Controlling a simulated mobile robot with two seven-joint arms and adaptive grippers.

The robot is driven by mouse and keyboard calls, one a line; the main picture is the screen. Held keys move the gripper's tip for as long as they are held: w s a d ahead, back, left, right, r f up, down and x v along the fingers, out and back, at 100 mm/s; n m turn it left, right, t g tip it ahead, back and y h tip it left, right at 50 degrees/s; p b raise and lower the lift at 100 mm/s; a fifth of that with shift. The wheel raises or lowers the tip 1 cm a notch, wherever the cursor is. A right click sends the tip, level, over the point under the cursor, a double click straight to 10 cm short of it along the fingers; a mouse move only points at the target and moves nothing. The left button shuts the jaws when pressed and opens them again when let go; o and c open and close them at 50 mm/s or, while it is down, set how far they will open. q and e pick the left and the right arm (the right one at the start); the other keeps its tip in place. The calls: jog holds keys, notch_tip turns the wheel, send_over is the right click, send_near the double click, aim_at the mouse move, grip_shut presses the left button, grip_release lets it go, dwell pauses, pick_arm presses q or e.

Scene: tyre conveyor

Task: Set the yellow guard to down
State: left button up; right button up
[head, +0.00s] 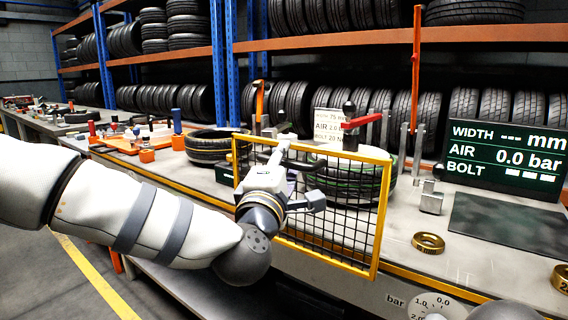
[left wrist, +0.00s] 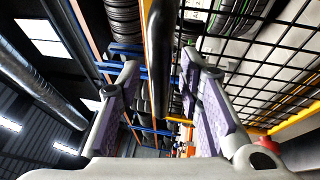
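The yellow guard (head: 380,222), a yellow frame with black mesh, stands upright at the bench's front edge, before a tyre with green marks (head: 350,184). My left gripper (head: 284,144) is at the guard's top bar, left of its middle, and hides part of the mesh. In the left wrist view the two fingers (left wrist: 158,85) are apart, with a dark, shaded bar of the guard (left wrist: 159,45) running between them. Gaps show on both sides of the bar, so the fingers are not closed on it. My right gripper is not seen.
A gauge screen (head: 505,150) stands on the bench at right, with a dark mat (head: 500,225) before it. A brass ring (head: 428,243) lies right of the guard. Another tyre (head: 210,146) lies to the left. Tyre racks fill the back.

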pick_arm(q)
grip_shut()
jog(key=shift+f, duration=0.1)
notch_tip(320, 180, down, 21)
jog(key=b, duration=0.8)
jog(key=shift+f, duration=0.2)
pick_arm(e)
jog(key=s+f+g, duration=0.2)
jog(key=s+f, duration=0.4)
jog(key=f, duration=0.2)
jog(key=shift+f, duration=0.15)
pick_arm(q)
grip_release()
jog(key=v, duration=1.2)
